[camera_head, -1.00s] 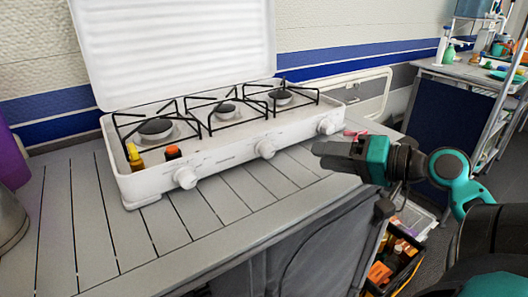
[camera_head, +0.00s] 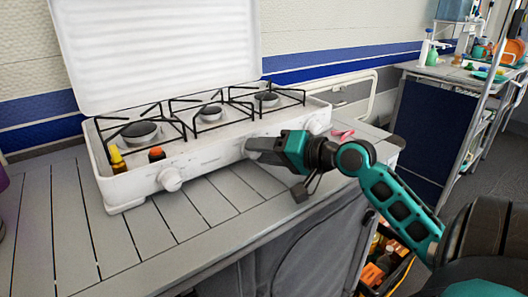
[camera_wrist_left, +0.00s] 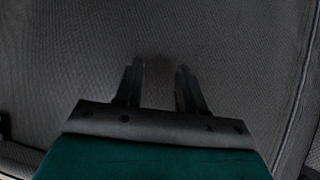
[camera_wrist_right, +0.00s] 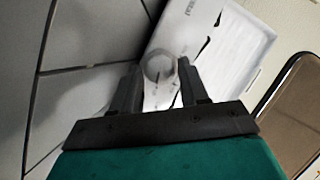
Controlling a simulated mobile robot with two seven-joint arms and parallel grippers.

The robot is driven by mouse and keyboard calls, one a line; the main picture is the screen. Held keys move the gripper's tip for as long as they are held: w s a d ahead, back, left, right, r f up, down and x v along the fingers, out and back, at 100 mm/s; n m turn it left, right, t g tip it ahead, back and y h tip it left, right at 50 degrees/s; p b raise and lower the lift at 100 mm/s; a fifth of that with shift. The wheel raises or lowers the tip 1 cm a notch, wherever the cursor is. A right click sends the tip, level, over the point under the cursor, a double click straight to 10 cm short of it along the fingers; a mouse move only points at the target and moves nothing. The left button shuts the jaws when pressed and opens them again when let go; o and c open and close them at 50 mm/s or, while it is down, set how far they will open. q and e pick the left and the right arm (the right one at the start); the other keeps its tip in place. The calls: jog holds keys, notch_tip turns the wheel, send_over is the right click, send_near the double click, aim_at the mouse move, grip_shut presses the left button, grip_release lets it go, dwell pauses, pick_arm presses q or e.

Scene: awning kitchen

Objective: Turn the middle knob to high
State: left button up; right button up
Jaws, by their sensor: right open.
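The white stove (camera_head: 215,155) stands on the slatted counter with its lid raised. Its left knob (camera_head: 170,179) and right knob (camera_head: 313,124) are in plain view in the head view. My right gripper (camera_head: 255,148) is at the stove's front, over the place of the middle knob, and hides most of it. In the right wrist view, a pale round knob (camera_wrist_right: 158,68) lies between the tips of my two spread fingers; I cannot tell whether they touch it. My left gripper (camera_wrist_left: 160,72) shows only in its wrist view, open and empty over a dark surface.
The counter (camera_head: 110,235) is clear in front of the stove. A pink item (camera_head: 342,134) lies to its right.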

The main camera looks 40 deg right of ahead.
jog(key=shift+c, duration=0.2)
jog(key=c, duration=0.7)
jog(key=shift+r+n+p, duration=0.25)
jog(key=shift+n+p, duration=0.05)
jog(key=shift+p, duration=0.7)
jog(key=n+p, duration=0.1)
jog(key=p, duration=0.2)
jog(key=n+h+p, duration=0.1)
jog(key=p, duration=0.2)
jog(key=r+n+g+h+p, duration=0.1)
jog(key=p, duration=0.3)
jog(key=shift+a, duration=0.25)
jog(key=n+h+p, duration=0.1)
jog(key=p, duration=0.2)
jog(key=n+p, duration=0.1)
jog(key=p, duration=0.1)
jog(key=shift+a+f+g+h+p, duration=0.15)
jog(key=shift+g+h+p, duration=0.15)
jog(key=shift+h, duration=0.1)
pick_arm(q)
jog(key=s+a+r+p, duration=0.1)
jog(key=a+r, duration=0.1)
jog(key=r, duration=0.5)
jog(key=s+a+r+y+p, duration=0.1)
jog(key=r, duration=0.6)
jog(key=shift+a, duration=0.4)
pick_arm(e)
jog(key=shift+a+f+n+h, duration=0.1)
jog(key=shift+f+n+h, duration=0.25)
jog(key=shift+n, duration=0.25)
